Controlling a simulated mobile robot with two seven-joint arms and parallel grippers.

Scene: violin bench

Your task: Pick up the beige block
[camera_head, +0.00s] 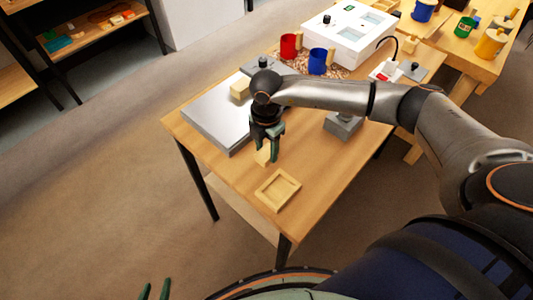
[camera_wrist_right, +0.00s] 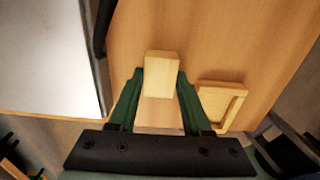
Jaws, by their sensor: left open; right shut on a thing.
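The beige block (camera_head: 262,155) is between the green fingers of my right gripper (camera_head: 268,150), which is shut on it near the left edge of the workbench. In the right wrist view the block (camera_wrist_right: 160,73) sits between the two fingertips of my right gripper (camera_wrist_right: 160,80). I cannot tell whether the block's underside touches the bench. A second light wooden block (camera_head: 240,88) lies on the grey metal plate, partly behind my right wrist. My left gripper (camera_head: 155,290) shows only its green fingertips at the bottom edge, open and empty, away from the bench.
A shallow wooden tray (camera_head: 278,189) lies beside the block; it also shows in the right wrist view (camera_wrist_right: 222,104). The grey metal plate (camera_head: 207,117) is to the left. Red (camera_head: 290,46) and blue (camera_head: 320,61) mugs and a white box (camera_head: 349,35) stand behind.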

